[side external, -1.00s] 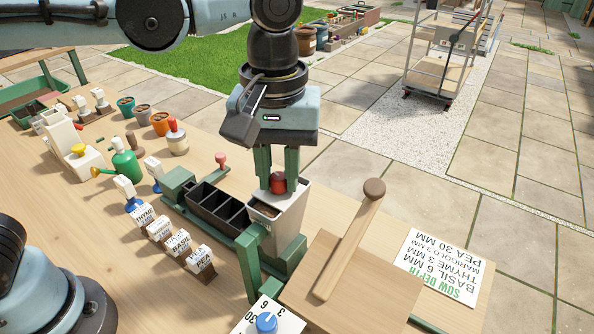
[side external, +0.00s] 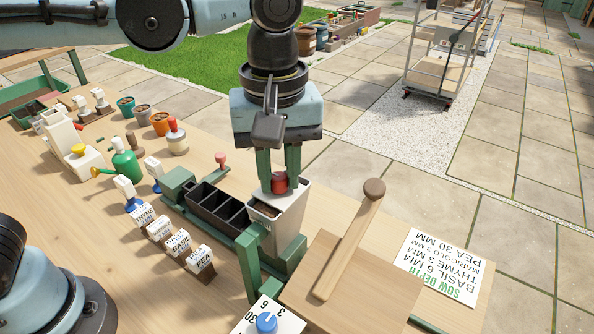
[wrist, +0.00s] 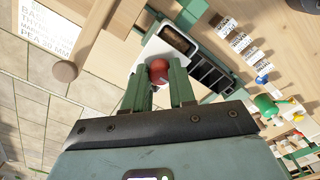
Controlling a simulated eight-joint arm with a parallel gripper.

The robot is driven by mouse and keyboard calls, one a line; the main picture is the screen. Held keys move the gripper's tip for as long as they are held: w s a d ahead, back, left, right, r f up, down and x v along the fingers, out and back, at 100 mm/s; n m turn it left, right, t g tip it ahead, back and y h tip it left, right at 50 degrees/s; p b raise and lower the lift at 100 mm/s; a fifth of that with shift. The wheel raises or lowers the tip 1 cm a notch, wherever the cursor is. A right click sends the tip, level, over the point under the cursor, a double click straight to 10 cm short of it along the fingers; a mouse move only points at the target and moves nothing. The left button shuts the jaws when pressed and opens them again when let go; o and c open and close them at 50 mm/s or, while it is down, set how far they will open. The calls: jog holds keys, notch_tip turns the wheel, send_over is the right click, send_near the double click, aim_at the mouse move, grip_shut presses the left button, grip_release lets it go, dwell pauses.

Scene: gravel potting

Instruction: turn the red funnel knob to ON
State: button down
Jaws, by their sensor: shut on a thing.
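The red funnel knob (side external: 279,182) sits at the back top of the pale funnel (side external: 291,215), which stands on a green base. My gripper (side external: 279,180) points down with its green fingers shut on the red knob. In the wrist view the knob (wrist: 158,71) shows between the two fingertips, at the near edge of the funnel (wrist: 160,47). The funnel's opening shows dark material inside. No ON marking can be read in either view.
A black tray (side external: 217,214) with compartments stands left of the funnel. A wooden board with a round-ended handle (side external: 350,240) lies to the right. A blue dial (side external: 266,322) is at the front. Labelled blocks (side external: 179,244) stand in a row to the left.

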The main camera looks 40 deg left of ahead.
aim_at(278, 176)
jog(key=c, duration=0.9)
grip_release()
notch_tip(278, 176, up, 12)
jog(key=shift+r, duration=0.1)
